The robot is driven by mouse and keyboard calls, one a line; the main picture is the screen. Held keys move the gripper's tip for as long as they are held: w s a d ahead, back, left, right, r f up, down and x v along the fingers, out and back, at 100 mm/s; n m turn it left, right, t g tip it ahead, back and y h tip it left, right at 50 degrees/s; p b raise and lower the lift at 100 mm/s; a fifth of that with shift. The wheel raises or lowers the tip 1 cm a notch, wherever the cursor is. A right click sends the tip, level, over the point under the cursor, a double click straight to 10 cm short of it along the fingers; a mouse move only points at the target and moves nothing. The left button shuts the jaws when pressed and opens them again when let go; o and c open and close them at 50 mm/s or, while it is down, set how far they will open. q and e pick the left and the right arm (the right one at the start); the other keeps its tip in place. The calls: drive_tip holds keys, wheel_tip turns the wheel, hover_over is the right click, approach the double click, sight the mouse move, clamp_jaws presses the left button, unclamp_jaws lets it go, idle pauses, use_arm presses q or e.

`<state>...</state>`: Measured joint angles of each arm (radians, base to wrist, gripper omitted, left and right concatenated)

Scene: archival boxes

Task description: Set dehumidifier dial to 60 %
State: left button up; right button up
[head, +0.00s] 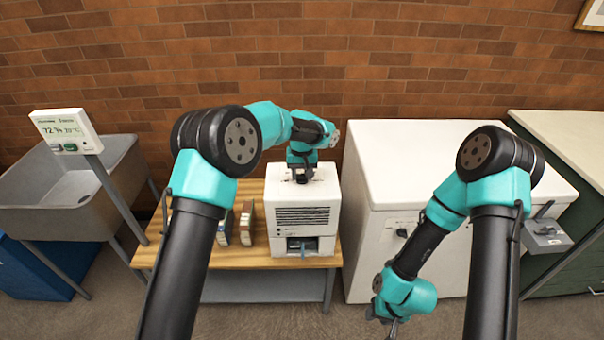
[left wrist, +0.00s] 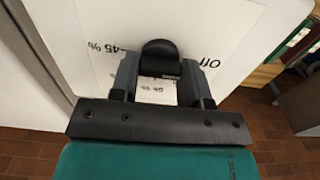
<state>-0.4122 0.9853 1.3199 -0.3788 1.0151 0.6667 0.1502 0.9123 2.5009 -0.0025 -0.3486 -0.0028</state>
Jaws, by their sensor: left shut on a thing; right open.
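The white dehumidifier (head: 303,212) stands on the wooden bench top, with a dark slatted vent and an opening in its front. My left gripper (head: 301,177) points down at its top. In the left wrist view the gripper (left wrist: 158,88) has its two fingers on either side of the black dial (left wrist: 159,50) and is shut on it. Around the dial are printed labels: "Off" to the right, one that looks like "45 %" to the left, and another partly hidden between the fingers. The dial's exact setting is unclear. My right gripper (head: 391,326) hangs low at the right, open and empty.
A display panel (head: 66,130) on a post at the left seems to read about 72 %. Upright boxes (head: 247,222) stand on the bench (head: 260,258) left of the dehumidifier. A white chest (head: 375,240) stands right of it, and a grey sink (head: 60,200) at the left.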

use_arm(q)
drive_tip(key=shift+m, duration=0.5)
drive_tip(key=m, duration=0.3)
drive_tip(key=shift+m, duration=2.4)
drive_tip(key=o, duration=0.9)
drive_tip(key=shift+r, duration=0.15)
wheel_tip(320, 180, up, 17)
drive_tip(key=shift+r, duration=0.1)
